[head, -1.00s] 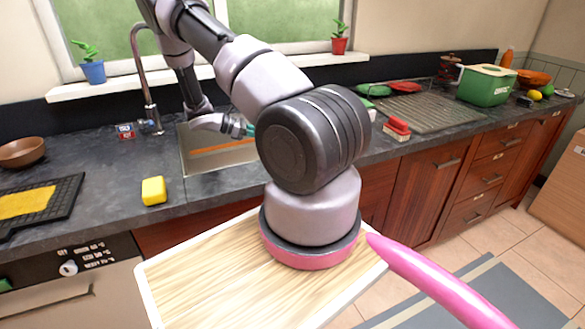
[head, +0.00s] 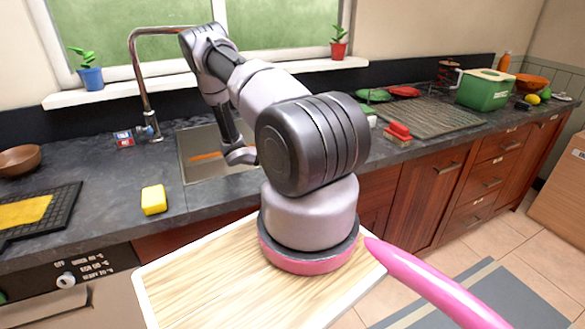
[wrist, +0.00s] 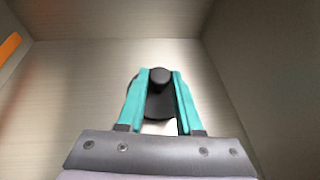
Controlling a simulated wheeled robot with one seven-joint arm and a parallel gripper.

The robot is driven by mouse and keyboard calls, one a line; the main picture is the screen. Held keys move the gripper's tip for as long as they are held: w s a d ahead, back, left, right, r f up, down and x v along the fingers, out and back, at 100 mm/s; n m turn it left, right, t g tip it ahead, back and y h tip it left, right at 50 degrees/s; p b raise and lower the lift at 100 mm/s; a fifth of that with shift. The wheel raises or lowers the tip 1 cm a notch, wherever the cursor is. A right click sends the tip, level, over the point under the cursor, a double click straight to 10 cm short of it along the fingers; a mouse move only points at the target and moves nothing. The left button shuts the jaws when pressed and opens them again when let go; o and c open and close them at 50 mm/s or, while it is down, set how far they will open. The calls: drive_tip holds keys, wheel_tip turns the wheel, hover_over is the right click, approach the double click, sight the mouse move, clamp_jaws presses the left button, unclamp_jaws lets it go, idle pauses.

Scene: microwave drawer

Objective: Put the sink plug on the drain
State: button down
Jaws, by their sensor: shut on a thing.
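The sink plug (wrist: 159,104) is a dark disc with a round knob. In the wrist view it sits between the teal fingers of my gripper (wrist: 160,78), which are shut on its knob. The gripper is down inside the metal sink basin (wrist: 100,60); the basin also shows in the head view (head: 190,160). In the head view my arm hides the fingers and the plug. I see no drain; whatever lies under the plug is hidden, and I cannot tell whether the plug touches the basin floor.
An orange strip (head: 205,155) lies in the basin, left of my gripper. The basin walls stand close around the gripper. The curved faucet (head: 146,85) rises behind the sink, near my arm. A yellow sponge (head: 154,199) lies on the counter to the left.

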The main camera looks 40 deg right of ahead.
drive_tip(key=shift+f, duration=0.55)
drive_tip(key=shift+f, duration=0.15)
drive_tip(key=c, duration=0.6)
unclamp_jaws()
